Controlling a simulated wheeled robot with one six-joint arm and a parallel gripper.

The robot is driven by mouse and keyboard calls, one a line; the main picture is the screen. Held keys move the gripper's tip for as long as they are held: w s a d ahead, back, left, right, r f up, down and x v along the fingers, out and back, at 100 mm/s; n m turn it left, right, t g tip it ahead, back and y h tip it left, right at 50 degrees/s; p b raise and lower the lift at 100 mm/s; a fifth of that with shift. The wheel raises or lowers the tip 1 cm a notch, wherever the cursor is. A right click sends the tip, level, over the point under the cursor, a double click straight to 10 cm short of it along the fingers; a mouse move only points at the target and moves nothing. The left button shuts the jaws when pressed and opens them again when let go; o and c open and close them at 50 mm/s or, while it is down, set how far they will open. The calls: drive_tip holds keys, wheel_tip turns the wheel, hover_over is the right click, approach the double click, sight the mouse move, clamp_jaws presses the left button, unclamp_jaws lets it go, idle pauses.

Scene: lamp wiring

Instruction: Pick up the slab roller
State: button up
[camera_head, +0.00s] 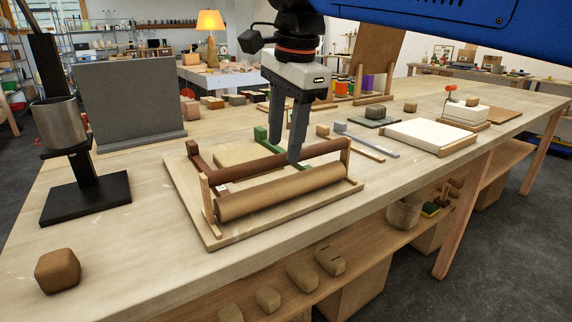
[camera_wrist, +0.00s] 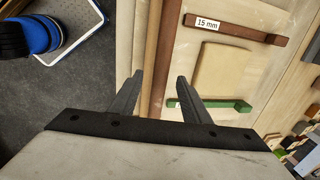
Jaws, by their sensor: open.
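The slab roller (camera_head: 282,192) is a light wooden cylinder held between upright end posts on a wooden board (camera_head: 190,211). Exact fingertip height is unclear.
A clay slab (camera_wrist: 222,70) lies between a brown strip marked 15 mm (camera_wrist: 235,29) and a green strip (camera_wrist: 215,104). A black stand with a metal cup (camera_head: 60,124) and a brown lump (camera_head: 58,271) are at left. The table front is mostly clear.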

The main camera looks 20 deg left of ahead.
drive_tip(key=f, duration=0.2)
drive_tip(key=w+f, duration=0.1)
drive_tip(key=f, duration=0.1)
drive_tip(key=shift+w+f, duration=0.1)
drive_tip(key=shift+w, duration=0.05)
drive_tip(key=shift+w+a+f, duration=0.1)
drive_tip(key=shift+a+f, duration=0.05)
drive_tip(key=shift+f, duration=0.45)
drive_tip(key=shift+c, duration=0.6)
clamp_jaws()
